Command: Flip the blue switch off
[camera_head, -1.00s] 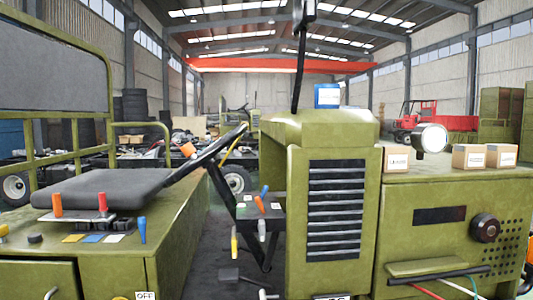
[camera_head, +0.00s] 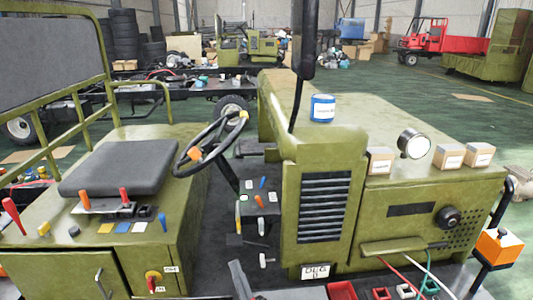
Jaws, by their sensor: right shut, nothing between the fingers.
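A blue lever switch (camera_head: 162,222) stands on the green seat box at the lower left, beside its right edge. It looks close to upright, leaning slightly. Another blue lever (camera_head: 262,183) stands on the small grey panel between the steering wheel and the engine hood. I cannot tell from the view which position of either is off. A dark grey part (camera_head: 240,280) at the bottom edge may belong to my right gripper; its fingers cannot be made out, and it is apart from both blue levers. My left gripper is not in view.
Orange and red levers (camera_head: 84,194) and a steering wheel (camera_head: 212,138) stand near the seat (camera_head: 120,167). The green engine hood (camera_head: 325,195) fills the middle. A blue can (camera_head: 322,107) and small boxes stand on top. An orange box (camera_head: 498,245) is at the right.

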